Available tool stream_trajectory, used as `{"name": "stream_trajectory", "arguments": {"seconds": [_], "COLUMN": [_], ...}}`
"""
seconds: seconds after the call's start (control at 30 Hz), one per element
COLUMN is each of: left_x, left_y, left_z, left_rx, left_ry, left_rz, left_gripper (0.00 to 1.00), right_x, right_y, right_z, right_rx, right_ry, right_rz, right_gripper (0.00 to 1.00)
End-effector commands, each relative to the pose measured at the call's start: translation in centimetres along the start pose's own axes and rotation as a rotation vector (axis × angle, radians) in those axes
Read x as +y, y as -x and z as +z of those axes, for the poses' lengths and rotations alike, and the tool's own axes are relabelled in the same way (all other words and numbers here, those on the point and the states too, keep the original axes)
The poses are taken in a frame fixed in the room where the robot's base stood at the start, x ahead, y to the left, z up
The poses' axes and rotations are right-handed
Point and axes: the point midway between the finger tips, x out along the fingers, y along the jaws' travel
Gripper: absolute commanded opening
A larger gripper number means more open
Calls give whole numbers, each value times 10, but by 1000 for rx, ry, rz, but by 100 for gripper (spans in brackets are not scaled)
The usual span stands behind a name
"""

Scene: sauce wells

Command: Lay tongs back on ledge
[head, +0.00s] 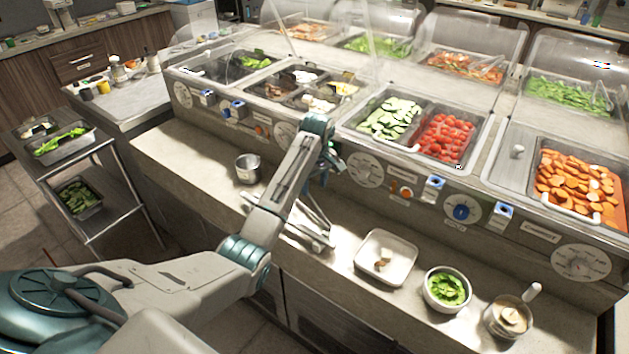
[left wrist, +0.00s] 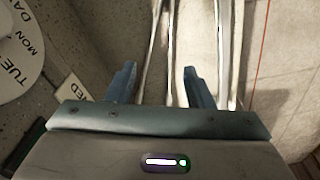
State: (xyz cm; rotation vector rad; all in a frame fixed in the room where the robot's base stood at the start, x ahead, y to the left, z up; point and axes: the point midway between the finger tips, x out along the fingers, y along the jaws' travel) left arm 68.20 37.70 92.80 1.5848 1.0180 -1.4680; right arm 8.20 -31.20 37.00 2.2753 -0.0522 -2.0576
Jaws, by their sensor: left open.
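The metal tongs (head: 310,230) lie at the ledge (head: 205,168) in front of the salad bar, partly hidden behind my left arm in the head view. My left gripper (head: 325,178) points down just above them, mostly hidden by its own wrist. In the left wrist view, the open fingers of the left gripper (left wrist: 162,78) are apart. One long shiny arm of the tongs (left wrist: 158,45) runs between the fingers, and another passes beyond the right finger. I cannot tell whether the fingers touch the tongs. My right gripper is out of view.
A metal cup (head: 248,168) stands left of my forearm. The panel with dials (head: 365,170) rises behind. The ledge's left end is clear.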

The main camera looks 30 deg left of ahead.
Motion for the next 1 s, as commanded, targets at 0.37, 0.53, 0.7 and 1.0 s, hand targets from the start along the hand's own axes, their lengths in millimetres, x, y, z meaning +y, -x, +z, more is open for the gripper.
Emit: {"name": "stream_trajectory", "arguments": {"seconds": [0.37,0.53,0.7,1.0], "left_x": [0,0,0,0], "left_y": [29,29,29,29], "left_z": [0,0,0,0], "left_rx": [-1,-1,-1,-1], "left_ry": [0,0,0,0], "left_rz": [-1,-1,-1,-1], "left_gripper": [47,47,47,47], "right_x": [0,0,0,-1], "right_y": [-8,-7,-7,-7], "right_z": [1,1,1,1], "right_rx": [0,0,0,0], "right_ry": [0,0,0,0], "right_rz": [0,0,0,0], "right_gripper": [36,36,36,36]}}
